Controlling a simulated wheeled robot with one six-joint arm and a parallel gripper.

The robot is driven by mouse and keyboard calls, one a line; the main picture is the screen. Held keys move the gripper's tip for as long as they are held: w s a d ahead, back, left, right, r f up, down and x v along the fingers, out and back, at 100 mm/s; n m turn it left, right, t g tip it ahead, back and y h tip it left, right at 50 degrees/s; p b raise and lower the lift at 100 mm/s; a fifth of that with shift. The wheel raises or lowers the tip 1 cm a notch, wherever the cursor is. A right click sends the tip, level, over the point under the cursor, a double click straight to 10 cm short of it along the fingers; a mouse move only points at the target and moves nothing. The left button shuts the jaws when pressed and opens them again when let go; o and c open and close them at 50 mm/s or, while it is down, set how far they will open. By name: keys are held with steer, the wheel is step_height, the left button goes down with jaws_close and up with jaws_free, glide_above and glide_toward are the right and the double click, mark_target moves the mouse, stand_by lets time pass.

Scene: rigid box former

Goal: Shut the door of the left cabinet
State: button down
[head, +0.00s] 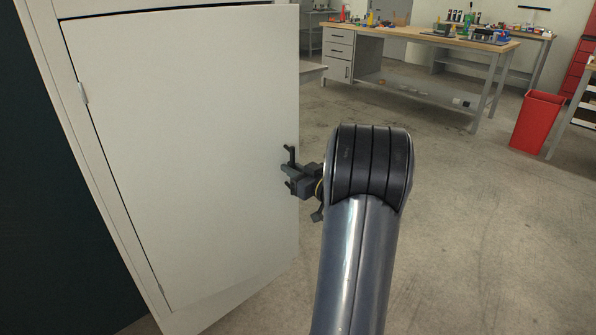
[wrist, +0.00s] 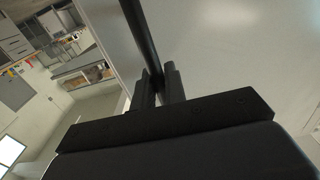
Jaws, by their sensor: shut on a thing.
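A pale cabinet (head: 55,62) stands at the left in the head view. Its off-white door (head: 190,140) is hinged along its left edge and stands ajar, with a dark gap showing along the top. A dark vertical bar handle (head: 291,153) is near the door's right edge. My gripper (head: 290,178) is shut on this handle. In the wrist view the handle (wrist: 141,35) runs down between my two fingertips (wrist: 159,80), with the door panel (wrist: 230,45) behind it. My arm hides part of the floor beside the door.
A workbench (head: 420,38) with drawers and several small items stands at the back. A red bin (head: 537,122) is at the right. The concrete floor (head: 470,230) right of my arm is clear. A dark surface (head: 50,200) fills the far left.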

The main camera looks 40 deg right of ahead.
steer(key=w+p, duration=0.1)
steer(key=w, duration=0.2)
steer(key=w+d+n+y+p, duration=0.1)
steer(key=w, duration=0.2)
steer(key=w+y+p, duration=0.1)
steer(key=w, duration=0.2)
steer(key=shift+w+d+r, duration=0.15)
steer(key=shift+w+r, duration=0.1)
steer(key=shift+w, duration=0.05)
steer(key=c, duration=1.7)
jaws_free()
steer(key=shift+w+f, duration=0.15)
steer(key=shift+w, duration=0.05)
steer(key=shift+o, duration=0.8)
steer(key=shift+f, duration=0.1)
steer(key=shift+s, duration=0.1)
